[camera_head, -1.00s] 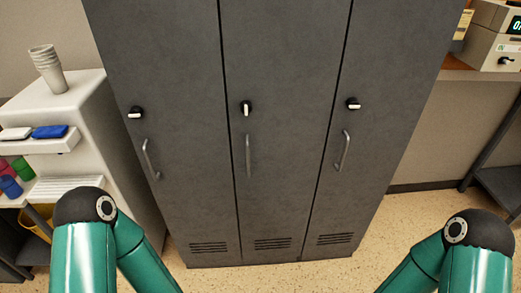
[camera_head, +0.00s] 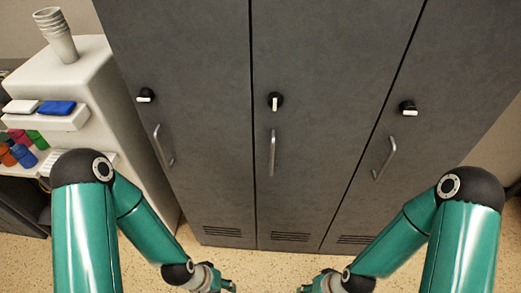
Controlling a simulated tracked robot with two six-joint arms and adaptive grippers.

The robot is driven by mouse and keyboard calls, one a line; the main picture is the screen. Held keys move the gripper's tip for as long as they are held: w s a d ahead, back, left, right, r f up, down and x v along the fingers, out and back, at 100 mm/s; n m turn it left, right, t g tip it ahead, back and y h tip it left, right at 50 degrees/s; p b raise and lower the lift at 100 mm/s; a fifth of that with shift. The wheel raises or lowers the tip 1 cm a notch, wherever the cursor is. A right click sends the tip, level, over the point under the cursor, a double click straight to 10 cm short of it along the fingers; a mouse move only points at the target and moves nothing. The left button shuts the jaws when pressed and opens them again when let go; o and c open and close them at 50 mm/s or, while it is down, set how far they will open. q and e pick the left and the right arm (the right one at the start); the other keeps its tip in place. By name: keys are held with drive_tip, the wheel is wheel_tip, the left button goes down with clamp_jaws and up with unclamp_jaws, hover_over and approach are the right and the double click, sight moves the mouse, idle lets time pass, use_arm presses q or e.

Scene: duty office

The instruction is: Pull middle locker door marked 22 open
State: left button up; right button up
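The middle locker door (camera_head: 308,170) is grey and shut, flush with the doors on both sides. No number is legible on it. It has a vertical bar handle (camera_head: 272,153) near its left edge and a black knob with a white lever (camera_head: 275,101) above that, the lever pointing down. My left gripper (camera_head: 228,285) is low at the bottom edge, partly in view, in front of the lockers and well below the handle. My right gripper (camera_head: 304,289) is barely in view at the bottom edge. Both are apart from the door, and their finger openings do not show clearly.
The left locker door (camera_head: 195,170) and right locker door (camera_head: 400,150) are shut, each with its own handle and knob. A white cabinet (camera_head: 90,75) at left carries stacked cups (camera_head: 57,36) and small coloured items. Speckled floor lies in front of the lockers.

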use_arm(q)
drive_tip(key=shift+w+d, duration=0.15)
drive_tip(key=shift+w, duration=0.15)
